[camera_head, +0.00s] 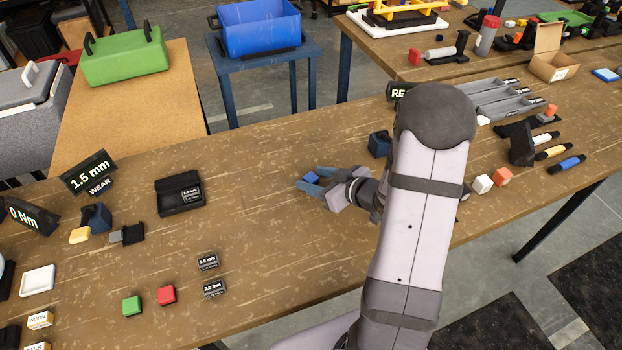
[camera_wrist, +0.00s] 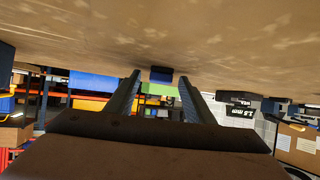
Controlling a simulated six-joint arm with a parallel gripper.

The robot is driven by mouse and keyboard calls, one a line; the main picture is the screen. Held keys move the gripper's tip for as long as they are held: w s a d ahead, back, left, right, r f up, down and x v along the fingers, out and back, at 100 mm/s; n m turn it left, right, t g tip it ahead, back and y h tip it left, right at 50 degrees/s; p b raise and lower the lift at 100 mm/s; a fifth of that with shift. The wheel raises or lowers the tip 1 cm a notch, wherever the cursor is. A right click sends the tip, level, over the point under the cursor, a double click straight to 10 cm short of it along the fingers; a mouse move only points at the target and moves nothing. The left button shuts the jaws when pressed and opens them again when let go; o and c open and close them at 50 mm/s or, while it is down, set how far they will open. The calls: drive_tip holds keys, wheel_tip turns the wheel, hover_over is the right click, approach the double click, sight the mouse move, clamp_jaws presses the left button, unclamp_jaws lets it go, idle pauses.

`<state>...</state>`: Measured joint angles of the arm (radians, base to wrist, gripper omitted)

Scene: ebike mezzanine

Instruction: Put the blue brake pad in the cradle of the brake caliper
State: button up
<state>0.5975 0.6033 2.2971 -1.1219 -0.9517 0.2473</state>
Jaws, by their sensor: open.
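The blue brake pad (camera_head: 311,178) lies on the wooden table near its middle. In the wrist view, where the table appears at the top, the pad (camera_wrist: 161,74) is a small dark blue block. My gripper (camera_head: 315,181) is open and low over the table. Its fingertips are on either side of the pad or just short of it; I cannot tell whether they touch it. A dark blue bracket-like part (camera_head: 380,143) stands behind my wrist. Another (camera_head: 97,216) stands at the left by the "1.5 mm" sign. I cannot tell which is the caliper, and no cradle shows clearly.
A black case (camera_head: 180,193) stands left of my gripper. Green (camera_head: 131,306) and red (camera_head: 166,295) blocks lie at the front, with small labelled blocks nearby. White (camera_head: 482,184) and orange (camera_head: 502,177) blocks lie right of my arm. The table between case and gripper is clear.

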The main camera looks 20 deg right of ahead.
drive_tip(key=c, duration=1.2)
drive_tip(key=shift+r, duration=0.1)
wheel_tip(320, 180, up, 10)
drive_tip(key=p, duration=0.1)
